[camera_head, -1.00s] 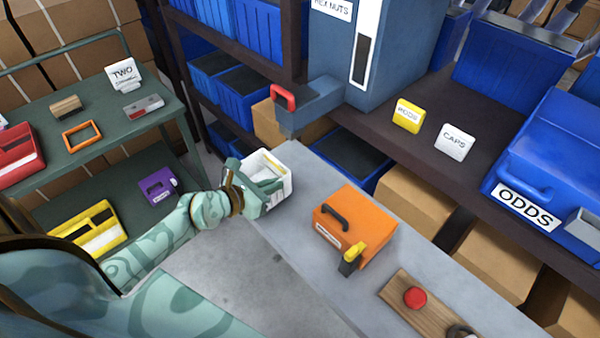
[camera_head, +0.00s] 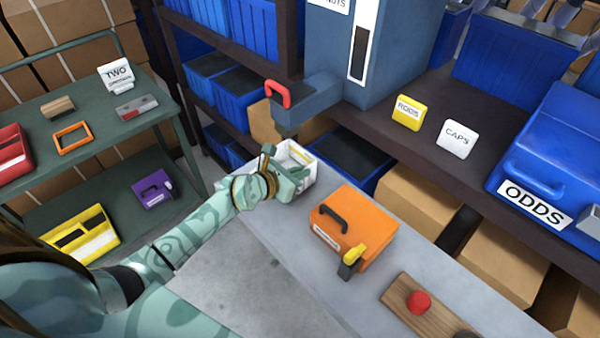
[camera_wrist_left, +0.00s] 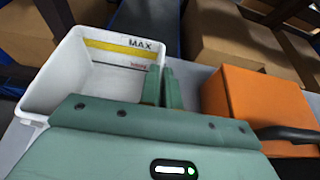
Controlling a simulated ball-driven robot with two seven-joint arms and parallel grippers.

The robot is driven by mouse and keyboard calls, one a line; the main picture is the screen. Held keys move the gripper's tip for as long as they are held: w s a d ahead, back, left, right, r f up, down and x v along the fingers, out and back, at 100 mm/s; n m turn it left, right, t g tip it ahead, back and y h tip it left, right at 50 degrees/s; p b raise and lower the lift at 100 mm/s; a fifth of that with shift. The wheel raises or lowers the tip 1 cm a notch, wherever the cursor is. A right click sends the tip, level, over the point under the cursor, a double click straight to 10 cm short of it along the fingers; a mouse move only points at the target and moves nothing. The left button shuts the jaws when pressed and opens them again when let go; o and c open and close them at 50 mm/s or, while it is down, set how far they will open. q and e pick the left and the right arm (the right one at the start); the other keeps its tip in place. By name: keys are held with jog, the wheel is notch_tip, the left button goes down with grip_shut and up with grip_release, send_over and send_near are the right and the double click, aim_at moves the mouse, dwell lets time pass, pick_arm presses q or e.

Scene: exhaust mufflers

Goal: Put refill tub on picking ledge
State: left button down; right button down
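The refill tub (camera_head: 307,158) is a white, open-topped box at the far left end of the grey ledge. In the left wrist view the tub (camera_wrist_left: 45,75) shows an inner wall with a yellow stripe and the word MAX. My left gripper (camera_head: 285,172) is at the tub's near side. In the wrist view its two fingers (camera_wrist_left: 163,88) are close together at the tub's right wall, seemingly pinching it. I cannot tell if the tub rests on the ledge or hangs just above it. The grey ledge (camera_head: 300,228) runs toward the lower right. My right gripper is not in view.
An orange case (camera_head: 365,215) with a black handle stands on the ledge, right of the tub. A wooden board (camera_head: 437,315) with a red knob lies further right. A blue dispenser (camera_head: 305,100) with a red handle overhangs behind the tub. A green shelf rack (camera_head: 100,150) stands left.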

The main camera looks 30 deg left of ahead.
pick_arm(q)
jog(key=shift+f, duration=0.1)
jog(key=c, duration=1.6)
grip_release()
jog(key=shift+r, duration=0.25)
jog(key=p+v, duration=0.3)
jog(key=v, duration=0.9)
jog(key=shift+s+f, duration=0.1)
jog(key=shift+f, duration=0.05)
